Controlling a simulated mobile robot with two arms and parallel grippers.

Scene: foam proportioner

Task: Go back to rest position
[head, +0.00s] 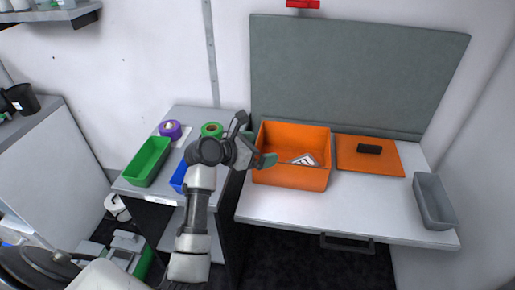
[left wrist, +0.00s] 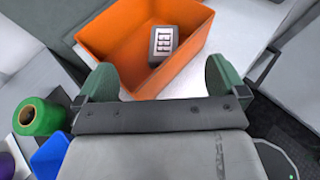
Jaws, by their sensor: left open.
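My left gripper (head: 262,150) is at the left side of the orange box (head: 290,178) on the right-hand table. In the left wrist view its two green fingertips (left wrist: 165,85) are spread apart with nothing between them. The orange box (left wrist: 125,67) lies just beyond the fingers in that view. A white and grey item with a dark grid of squares (left wrist: 163,43) lies inside the box; it also shows in the head view (head: 304,159). My right gripper is in neither view.
An orange lid (head: 350,160) with a black handle lies right of the box, and a grey tray (head: 434,201) near the right edge. The left table holds a green bin (head: 146,162), a blue bin (head: 178,178), a purple roll (head: 170,129) and a green roll (head: 212,129).

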